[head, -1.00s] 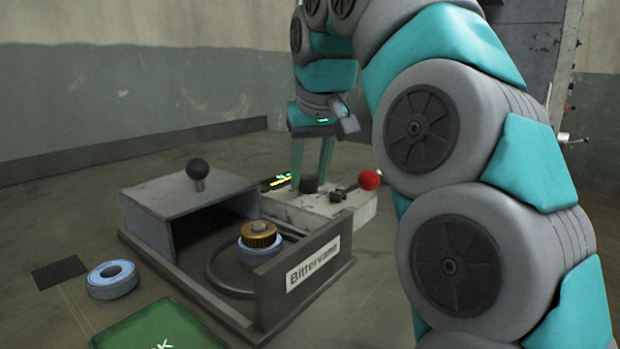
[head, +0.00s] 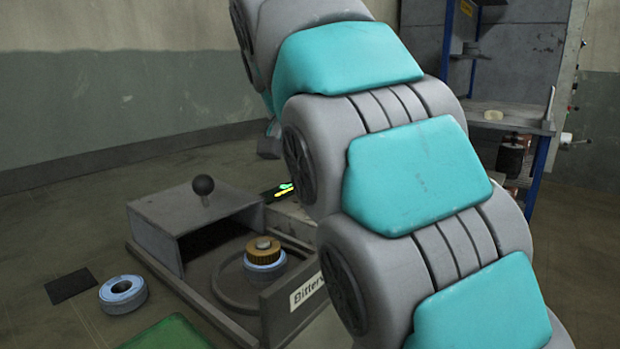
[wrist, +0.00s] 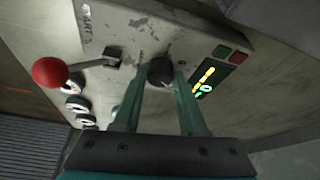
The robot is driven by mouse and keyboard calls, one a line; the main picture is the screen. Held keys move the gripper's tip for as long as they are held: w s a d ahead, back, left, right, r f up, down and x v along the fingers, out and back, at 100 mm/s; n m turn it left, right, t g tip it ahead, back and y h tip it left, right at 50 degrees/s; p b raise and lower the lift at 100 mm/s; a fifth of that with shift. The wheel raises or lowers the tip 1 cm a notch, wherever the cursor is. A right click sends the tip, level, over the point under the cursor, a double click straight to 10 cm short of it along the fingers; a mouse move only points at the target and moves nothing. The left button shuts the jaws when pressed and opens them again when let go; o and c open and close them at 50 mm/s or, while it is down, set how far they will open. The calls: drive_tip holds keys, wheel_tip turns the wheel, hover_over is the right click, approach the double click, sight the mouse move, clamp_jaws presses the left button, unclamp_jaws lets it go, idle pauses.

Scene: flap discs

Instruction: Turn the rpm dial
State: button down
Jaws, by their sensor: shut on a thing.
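The rpm dial, a round black knob (wrist: 160,71), sits on the worn pale control box (wrist: 140,30) in the wrist view. My gripper (wrist: 162,82) has its two teal fingers on either side of the knob and is shut on it. A lit display with yellow and green digits (wrist: 204,84) is to the right of the knob. In the head view my arm hides the knob, the gripper and most of the box; only the lit display (head: 283,190) shows beside the arm.
A red ball lever (wrist: 50,72) is left of the knob on the box. In the head view, a dark fixture with a black ball handle (head: 203,186) holds a gold nut on a blue-grey disc (head: 264,262). Another ring (head: 123,294) and a green mat (head: 170,334) are nearby.

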drive_tip(key=shift+m, duration=0.3)
drive_tip(key=shift+c, duration=2.3)
unclamp_jaws()
